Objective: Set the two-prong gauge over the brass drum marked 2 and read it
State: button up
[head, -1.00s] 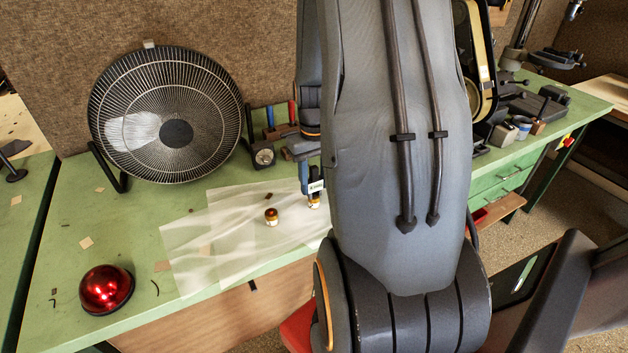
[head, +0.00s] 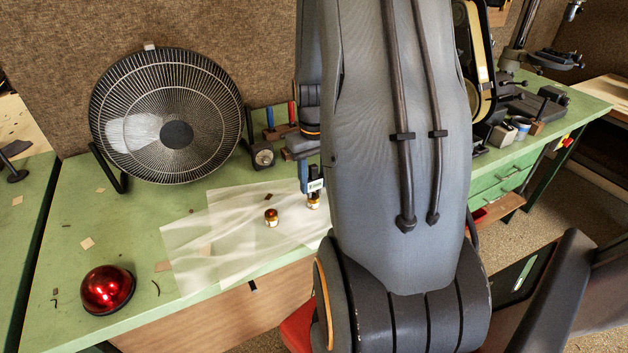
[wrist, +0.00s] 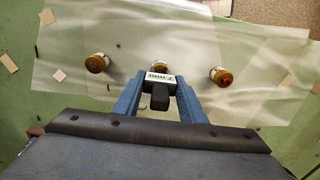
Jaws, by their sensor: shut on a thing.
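In the head view, the gauge (head: 315,185) is just above a small brass-and-white shape (head: 313,203) that looks like a drum. I cannot tell whether the prongs are around it. In the wrist view, one brass drum (wrist: 97,62) stands to the left of the gauge and another (wrist: 221,76) to the right. The right one also shows in the head view (head: 271,217). The drum numbers and any gauge reading are too small to read.
Translucent sheets (head: 195,252) lie under the drums on the green bench (head: 60,230). A fan (head: 165,115) stands at the back left, and a red dome (head: 107,288) sits at the front left. A small dial (head: 263,156) is near the fan. My arm hides the bench's middle.

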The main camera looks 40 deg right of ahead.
aim_at(314, 166)
jog(key=shift+r+p, duration=1.7)
jog(key=shift+r, duration=0.5)
